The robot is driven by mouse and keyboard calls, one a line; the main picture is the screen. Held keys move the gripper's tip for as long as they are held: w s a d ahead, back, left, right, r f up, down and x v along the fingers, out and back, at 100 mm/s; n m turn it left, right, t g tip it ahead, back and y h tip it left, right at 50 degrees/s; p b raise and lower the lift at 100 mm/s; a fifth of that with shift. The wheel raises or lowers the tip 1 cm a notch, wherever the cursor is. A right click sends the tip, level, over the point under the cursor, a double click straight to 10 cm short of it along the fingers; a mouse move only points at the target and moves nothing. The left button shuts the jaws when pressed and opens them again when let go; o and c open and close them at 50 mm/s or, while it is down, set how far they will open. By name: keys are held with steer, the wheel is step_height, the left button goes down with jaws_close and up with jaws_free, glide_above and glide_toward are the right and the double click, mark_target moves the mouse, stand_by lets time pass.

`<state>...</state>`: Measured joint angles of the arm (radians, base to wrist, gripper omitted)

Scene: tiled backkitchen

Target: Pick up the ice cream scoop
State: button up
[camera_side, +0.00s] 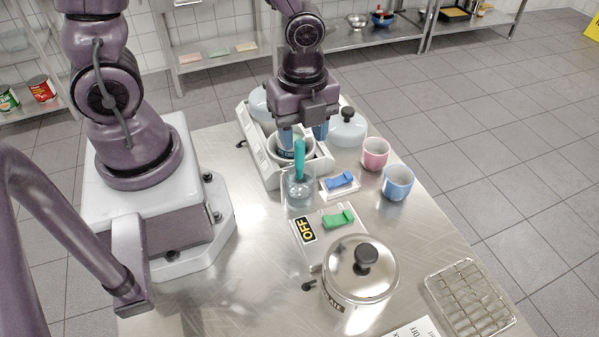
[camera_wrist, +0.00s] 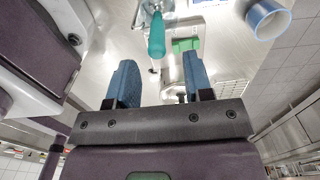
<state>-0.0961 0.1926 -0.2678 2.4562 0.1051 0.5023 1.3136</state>
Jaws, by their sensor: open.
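The ice cream scoop (camera_side: 299,158) has a teal handle and stands upright in a clear glass container (camera_side: 300,191). Its lower end is hard to make out through the glass. In the wrist view the teal handle (camera_wrist: 156,36) points toward my gripper, beyond the fingertips and roughly in line with the gap. My gripper (camera_side: 303,135) has blue fingers, open and apart, with nothing seen between them. In the side view it is just behind and above the handle, over the white rack. The open fingers also show in the wrist view (camera_wrist: 160,72).
A lidded pot (camera_side: 361,275) and wire rack (camera_side: 470,298) stand in front.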

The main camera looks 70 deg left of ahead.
mark_target(299, 166)
steer(key=shift+s+a+f, duration=0.1)
steer(key=shift+a+f, duration=0.1)
steer(key=shift+f, duration=1.4)
steer(key=shift+a+f, duration=0.2)
steer(key=shift+f, duration=1.4)
steer(key=shift+c, duration=0.5)
jaws_close()
